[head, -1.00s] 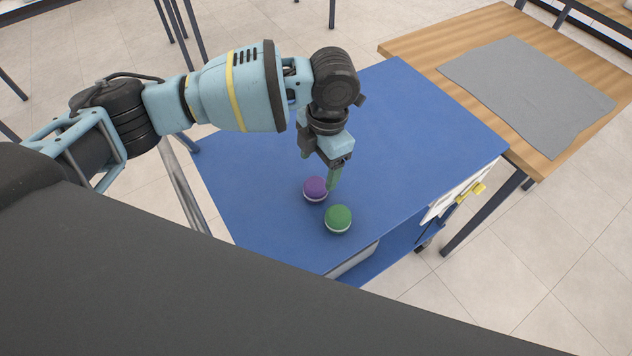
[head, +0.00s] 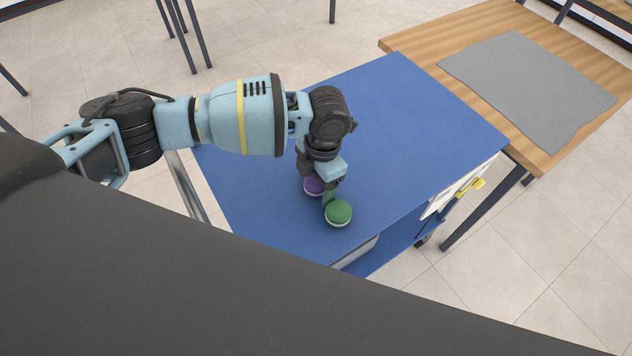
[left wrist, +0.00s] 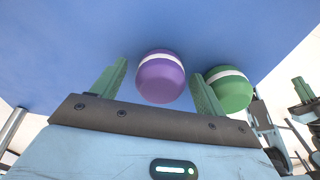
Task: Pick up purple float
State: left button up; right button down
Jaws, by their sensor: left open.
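The purple float (head: 313,186), a ball with a white band, sits on the blue cart top (head: 390,120). In the head view my left gripper (head: 323,192) partly covers it from above. In the left wrist view the purple float (left wrist: 160,76) shows between the two green fingers of the open left gripper (left wrist: 158,85), with gaps on both sides. The green float (head: 338,213), also white-banded, sits close beside it. In the left wrist view the green float (left wrist: 229,88) lies just outside the right finger, and I cannot tell whether they touch.
A wooden table (head: 410,40) with a grey cloth (head: 530,90) stands to the right of the cart. A yellow part (head: 478,184) sticks out at the cart's right side. The far part of the blue top is clear.

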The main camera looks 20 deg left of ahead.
pick_arm(q)
jog(key=c, duration=1)
notch_tip(320, 180, up, 10)
jog(key=shift+r, duration=0.1)
jog(key=shift+c, duration=0.2)
